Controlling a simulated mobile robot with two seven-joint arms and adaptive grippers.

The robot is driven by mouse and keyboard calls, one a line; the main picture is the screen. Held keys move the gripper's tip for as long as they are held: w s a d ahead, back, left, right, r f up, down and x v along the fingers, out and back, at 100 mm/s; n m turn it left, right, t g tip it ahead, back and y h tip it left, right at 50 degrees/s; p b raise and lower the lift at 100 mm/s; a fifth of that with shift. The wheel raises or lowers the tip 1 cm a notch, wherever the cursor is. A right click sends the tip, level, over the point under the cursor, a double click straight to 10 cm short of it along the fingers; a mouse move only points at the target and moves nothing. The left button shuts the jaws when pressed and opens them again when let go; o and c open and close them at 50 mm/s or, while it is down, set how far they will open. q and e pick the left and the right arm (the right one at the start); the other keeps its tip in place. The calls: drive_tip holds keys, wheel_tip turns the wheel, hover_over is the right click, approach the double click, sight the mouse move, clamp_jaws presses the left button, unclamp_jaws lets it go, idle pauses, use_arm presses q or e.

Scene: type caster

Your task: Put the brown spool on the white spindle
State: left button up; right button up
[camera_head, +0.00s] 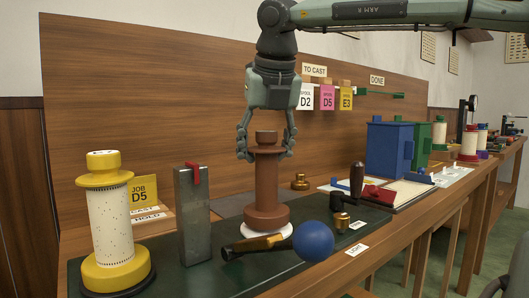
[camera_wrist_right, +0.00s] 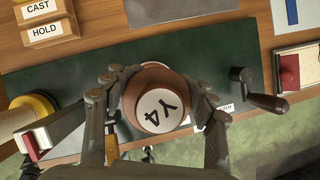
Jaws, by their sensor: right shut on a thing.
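The brown spool (camera_head: 266,190) stands upright over a white round base (camera_head: 284,231), seemingly the foot of the white spindle. Any spindle post is hidden by the spool. I cannot tell whether the spool rests fully on the base or is slightly above it. My right gripper (camera_head: 265,152) points down from above, its fingers shut around the spool's upper flange. In the right wrist view the spool's top (camera_wrist_right: 160,111) shows a white label reading Y4, between the fingers of the right gripper (camera_wrist_right: 162,95). My left gripper is not in view.
A yellow and white spool (camera_head: 108,220) and a grey metal block (camera_head: 193,215) stand left on the dark green mat (camera_head: 225,278). A blue ball-ended tool (camera_head: 313,241) lies close in front. A crank (camera_head: 343,200) and blue box (camera_head: 389,148) are to the right.

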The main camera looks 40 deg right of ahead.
drive_tip(key=shift+f+b, duration=0.5)
drive_tip(key=shift+f, duration=0.15)
drive_tip(key=o, duration=1.8)
drive_tip(key=shift+r+p, duration=2.4)
drive_tip(key=shift+r, duration=0.7)
drive_tip(key=shift+f, duration=0.1)
